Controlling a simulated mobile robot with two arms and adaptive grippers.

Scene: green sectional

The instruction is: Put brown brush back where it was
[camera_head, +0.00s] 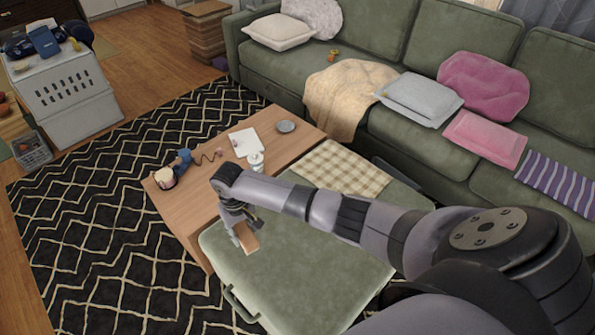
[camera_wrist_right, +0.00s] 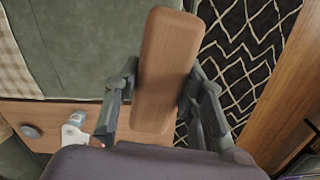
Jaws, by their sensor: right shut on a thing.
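The brown brush (camera_wrist_right: 166,68) is a wooden block with rounded ends. My right gripper (camera_wrist_right: 155,95) is shut on it, with one finger on each side. In the head view my right gripper (camera_head: 242,232) holds the brush (camera_head: 247,240) over the near left part of the green ottoman (camera_head: 310,265), close to the wooden coffee table. I cannot tell whether the brush touches the ottoman. My left gripper does not show.
The coffee table (camera_head: 192,218) carries a blue item (camera_head: 183,160), a cream cup (camera_head: 165,178), a white bottle (camera_head: 256,160), paper (camera_head: 245,141) and a grey disc (camera_head: 286,127). A green sofa (camera_head: 375,120) stands behind.

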